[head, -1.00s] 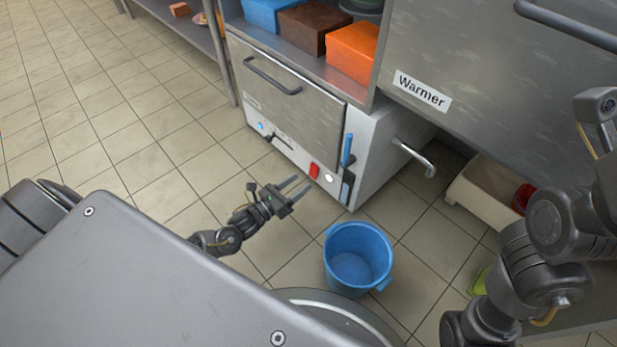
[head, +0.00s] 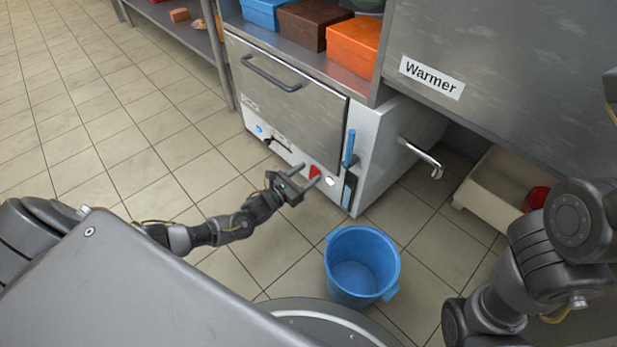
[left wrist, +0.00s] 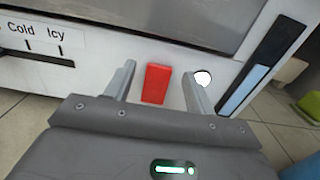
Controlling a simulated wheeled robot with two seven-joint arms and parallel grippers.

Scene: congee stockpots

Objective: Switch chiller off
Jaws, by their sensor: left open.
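The chiller (head: 290,95) is a low white unit with a steel door and a control strip under the door. A red switch (head: 314,171) sits on that strip, beside a bright white round lamp (head: 330,182). My open, empty left gripper (head: 308,175) is in front of the strip. In the left wrist view, its fingers (left wrist: 158,82) stand on either side of the red switch (left wrist: 156,84), and the white lamp (left wrist: 203,77) is just by the right finger. I cannot tell if the fingers touch the panel. My right gripper is out of view.
A slot labelled "Cold" and "Icy" (left wrist: 35,60) is left of the switch. A blue handle (head: 349,148) and a tap (head: 425,157) are on the chiller's right. A blue bucket (head: 362,262) stands on the floor. A steel unit marked "Warmer" (head: 432,78) is at the right.

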